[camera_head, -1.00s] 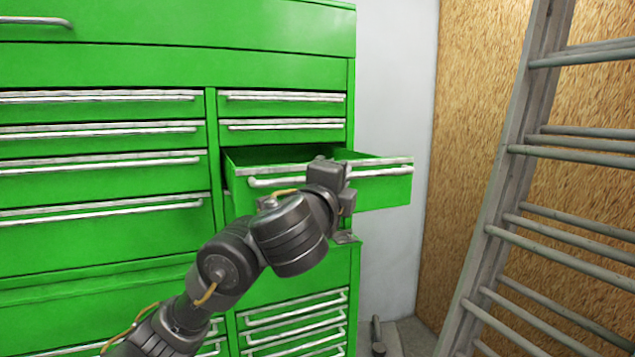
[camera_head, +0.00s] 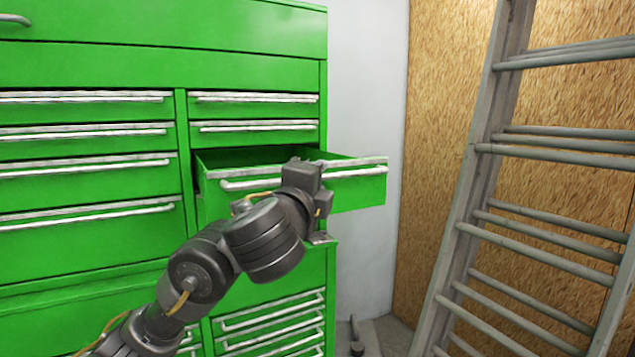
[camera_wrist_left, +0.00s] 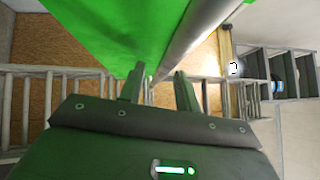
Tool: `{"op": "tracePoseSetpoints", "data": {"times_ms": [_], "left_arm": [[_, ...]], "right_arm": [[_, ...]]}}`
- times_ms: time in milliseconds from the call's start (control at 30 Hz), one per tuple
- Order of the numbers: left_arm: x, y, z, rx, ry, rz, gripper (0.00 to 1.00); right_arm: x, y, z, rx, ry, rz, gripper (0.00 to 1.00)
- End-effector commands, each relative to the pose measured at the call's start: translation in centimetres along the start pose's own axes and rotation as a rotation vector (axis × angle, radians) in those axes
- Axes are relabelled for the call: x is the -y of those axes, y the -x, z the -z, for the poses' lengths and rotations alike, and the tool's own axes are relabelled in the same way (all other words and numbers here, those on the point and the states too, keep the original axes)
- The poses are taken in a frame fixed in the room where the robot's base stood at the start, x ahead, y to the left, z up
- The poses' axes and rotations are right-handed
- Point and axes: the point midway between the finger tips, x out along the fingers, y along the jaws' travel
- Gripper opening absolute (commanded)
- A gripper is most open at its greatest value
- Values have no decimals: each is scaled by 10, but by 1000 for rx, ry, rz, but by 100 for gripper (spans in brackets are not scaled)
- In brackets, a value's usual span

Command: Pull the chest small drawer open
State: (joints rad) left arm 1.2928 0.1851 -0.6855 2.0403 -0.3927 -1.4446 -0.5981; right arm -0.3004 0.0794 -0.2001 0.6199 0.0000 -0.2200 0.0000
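The green chest (camera_head: 60,70) fills the left of the head view. Its small drawer (camera_head: 356,190) is pulled out on the right side, with its open inside showing. A silver handle bar (camera_head: 250,184) runs along the drawer's front. My left gripper (camera_head: 312,185) is at this handle, and the wrist hides its middle. In the left wrist view, the two fingers (camera_wrist_left: 160,88) stand apart on either side of the line of the silver bar (camera_wrist_left: 190,38), beside the green drawer front (camera_wrist_left: 105,30). Finger contact with the bar is unclear. My right gripper is not in view.
Two shut small drawers (camera_head: 255,105) lie above the open one. Wider shut drawers (camera_head: 85,180) are at the left. A grey ladder (camera_head: 470,190) leans at the right before a wood-board wall (camera_head: 435,130). There is a free gap between drawer and ladder.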

Motion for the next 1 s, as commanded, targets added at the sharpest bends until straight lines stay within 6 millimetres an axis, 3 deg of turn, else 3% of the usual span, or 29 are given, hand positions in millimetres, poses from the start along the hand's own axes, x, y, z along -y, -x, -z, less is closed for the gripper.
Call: {"op": "tracePoseSetpoints", "data": {"times_ms": [167, 600, 800, 1000], "left_arm": [[1, 12, 2, -4, 3, 0, 33], [0, 92, 1, -2, 1, 3, 33], [0, 106, 1, -1, 0, 0, 33], [0, 108, 1, -1, -1, 0, 33]], "right_arm": [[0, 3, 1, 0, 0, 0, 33], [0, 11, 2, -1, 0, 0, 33], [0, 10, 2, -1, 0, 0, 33], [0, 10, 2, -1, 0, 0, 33]]}}
